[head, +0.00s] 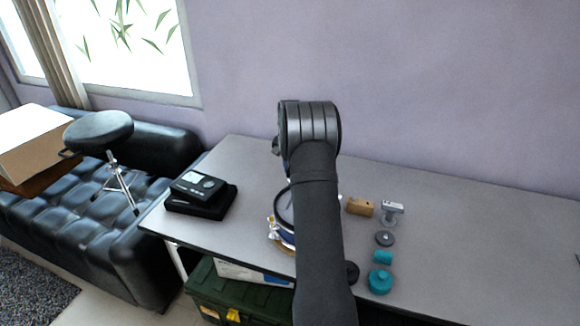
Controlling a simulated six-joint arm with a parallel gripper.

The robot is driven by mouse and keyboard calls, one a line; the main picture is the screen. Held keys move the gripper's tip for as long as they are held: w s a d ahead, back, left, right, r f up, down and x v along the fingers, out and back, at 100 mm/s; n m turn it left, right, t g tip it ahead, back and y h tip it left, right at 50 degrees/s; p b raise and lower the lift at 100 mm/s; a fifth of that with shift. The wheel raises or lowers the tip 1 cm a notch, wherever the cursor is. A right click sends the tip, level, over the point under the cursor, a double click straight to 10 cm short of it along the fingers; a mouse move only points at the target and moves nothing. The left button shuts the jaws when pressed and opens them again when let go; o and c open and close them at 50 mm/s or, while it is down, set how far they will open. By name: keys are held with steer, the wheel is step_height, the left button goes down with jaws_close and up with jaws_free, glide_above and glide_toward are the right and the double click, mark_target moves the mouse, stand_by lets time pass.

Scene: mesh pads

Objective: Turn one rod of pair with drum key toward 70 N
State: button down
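A drum or mesh pad (283,235) stands on the table, left of my arm. It shows a dark rim, a blue and white side and a gold-coloured edge; my arm hides most of it. I cannot make out its rods or which of them form the pair. My gripper is hidden behind my own arm, so its hold and its place over the drum cannot be seen. No drum key can be picked out for certain. A dark device with a small display (199,185) lies at the table's left and shows no readable value.
Right of my arm stand a tan block (360,206), a grey T-topped piece (391,211), a grey disc (385,239), a teal cylinder (382,257) and a teal lidded piece (380,281). The grey table (480,260) is clear further right. A stool (99,131) stands left.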

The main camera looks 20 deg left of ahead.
steer(key=n, duration=0.8)
steer(key=shift+n, duration=0.4)
steer(key=n, duration=0.9)
steer(key=shift+m, duration=0.8)
steer(key=shift+r, duration=1.5)
